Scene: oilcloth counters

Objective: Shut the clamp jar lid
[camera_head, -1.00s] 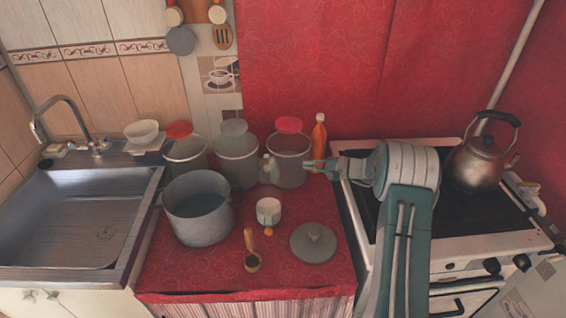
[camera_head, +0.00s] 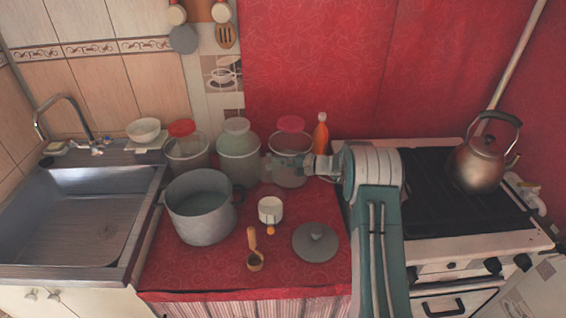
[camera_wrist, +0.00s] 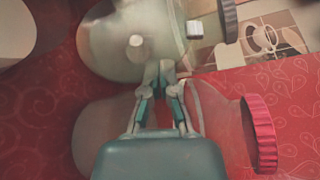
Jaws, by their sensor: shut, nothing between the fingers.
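The likely clamp jar is the middle glass jar (camera_head: 237,165) with a grey lid (camera_head: 236,126), though I cannot be sure. In the wrist view this jar (camera_wrist: 110,45) lies across the top with its grey lid (camera_wrist: 228,18), and a small white block (camera_wrist: 195,30) shows near its neck. Whether the lid is latched cannot be told. My gripper (camera_head: 272,166) is shut and empty in front of the jars, to the right of the grey-lidded jar. In the wrist view my gripper (camera_wrist: 161,70) has its fingertips by that jar's side; contact cannot be told.
A pink-lidded jar (camera_head: 290,125) stands close on the right and a red-lidded jar (camera_head: 182,128) on the left. An orange bottle (camera_head: 320,134) stands behind.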

